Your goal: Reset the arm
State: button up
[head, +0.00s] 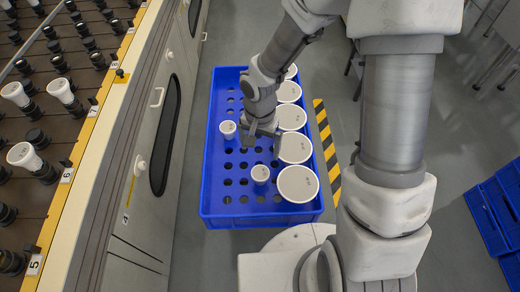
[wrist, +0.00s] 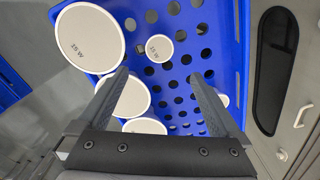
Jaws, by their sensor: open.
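My gripper (head: 262,146) hangs over the blue crate (head: 212,195), pointing down into it, near the row of large bulbs. In the wrist view my gripper (wrist: 161,78) is open, with nothing between its fingers. Large white round-faced bulbs (head: 298,184) stand in a row along the crate's right side; one shows at the upper left of the wrist view (wrist: 88,38). Two small white bulbs show in the crate, one left of my gripper (head: 227,129) and one nearer to me (head: 260,174). My gripper and arm partly hide the far part of the crate.
A bench (head: 105,105) with a yellow numbered edge stands on the left, bearing rows of black sockets, several holding white bulbs (head: 62,92). Its front has a door handle (head: 157,97). More blue crates (head: 492,215) stand at the right. Grey floor with a striped strip (head: 326,140) lies between.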

jog(key=shift+r, duration=0.15)
dwell(0.4)
jog(key=d+r+n+t+h, duration=0.1)
jog(key=d+r, duration=0.1)
jog(key=r, duration=0.3)
jog(key=d+r+t, duration=0.1)
jog(key=d+r, duration=0.2)
jog(key=r, duration=0.1)
jog(key=s+d+r+n+t+y, duration=0.1)
jog(key=s+d+r+n+t, duration=0.15)
jog(key=s+r, duration=0.5)
jog(key=s+d+r+n+t, duration=0.1)
jog(key=s+d+r+n, duration=0.3)
jog(key=r, duration=0.7)
notch_tip(320, 180, up, 18)
jog(key=s+m+p, duration=0.1)
jog(key=m+p, duration=0.1)
jog(key=p, duration=1.6)
jog(key=shift+a+r+p, duration=0.2)
jog(key=shift+a+p, duration=0.1)
jog(key=shift+a, duration=0.15)
jog(key=shift+c, duration=0.3)
